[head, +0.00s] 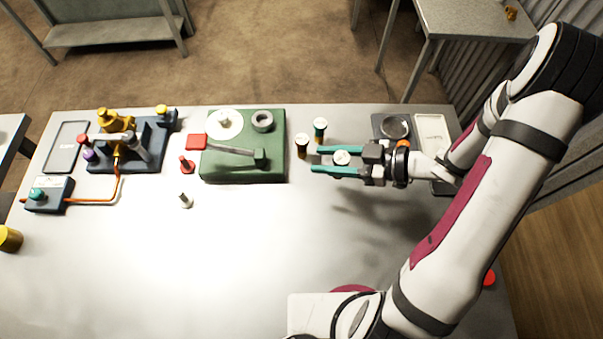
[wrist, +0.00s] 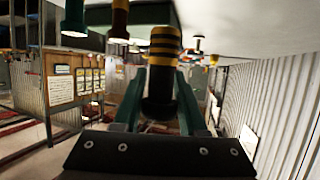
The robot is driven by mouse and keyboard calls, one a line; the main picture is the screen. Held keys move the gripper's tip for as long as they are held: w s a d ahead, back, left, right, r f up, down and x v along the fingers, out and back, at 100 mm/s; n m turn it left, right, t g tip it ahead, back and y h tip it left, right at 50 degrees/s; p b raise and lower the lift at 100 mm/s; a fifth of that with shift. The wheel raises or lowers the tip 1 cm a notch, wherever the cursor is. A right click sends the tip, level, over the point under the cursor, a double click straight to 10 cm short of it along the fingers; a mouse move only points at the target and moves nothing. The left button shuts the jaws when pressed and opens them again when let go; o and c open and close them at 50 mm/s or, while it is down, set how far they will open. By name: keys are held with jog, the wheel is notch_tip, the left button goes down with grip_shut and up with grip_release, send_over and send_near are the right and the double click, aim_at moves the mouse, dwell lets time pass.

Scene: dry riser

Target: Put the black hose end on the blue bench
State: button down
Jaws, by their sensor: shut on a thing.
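My gripper (head: 328,161) has its teal fingers closed around an upright black cylinder with yellow bands, which looks like the black hose end (wrist: 164,48). In the head view only the pale round top of the hose end (head: 341,157) shows between the fingers. It is above the right half of the grey table; I cannot tell whether it touches the table. A dark blue base (head: 103,159) with brass fittings stands at the far left. Several benches show, but I cannot tell which is the blue bench.
A dark reddish hose end (head: 302,146) and a green one (head: 320,130) stand just beyond the fingertips. A green block with a lever (head: 235,167) lies further left. Dark and white trays (head: 432,136) sit behind my gripper. The table's (head: 150,270) front middle is clear.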

send_over(283, 171)
jog(key=s+d, duration=0.1)
jog(key=d, duration=0.3)
jog(key=f, duration=0.3)
jog(key=shift+a+f, duration=0.25)
jog(key=shift+f, duration=0.05)
notch_tip(283, 171, down, 4)
jog(key=shift+a+f, duration=0.15)
jog(key=shift+f, duration=0.1)
jog(key=shift+c, duration=2.3)
grip_release()
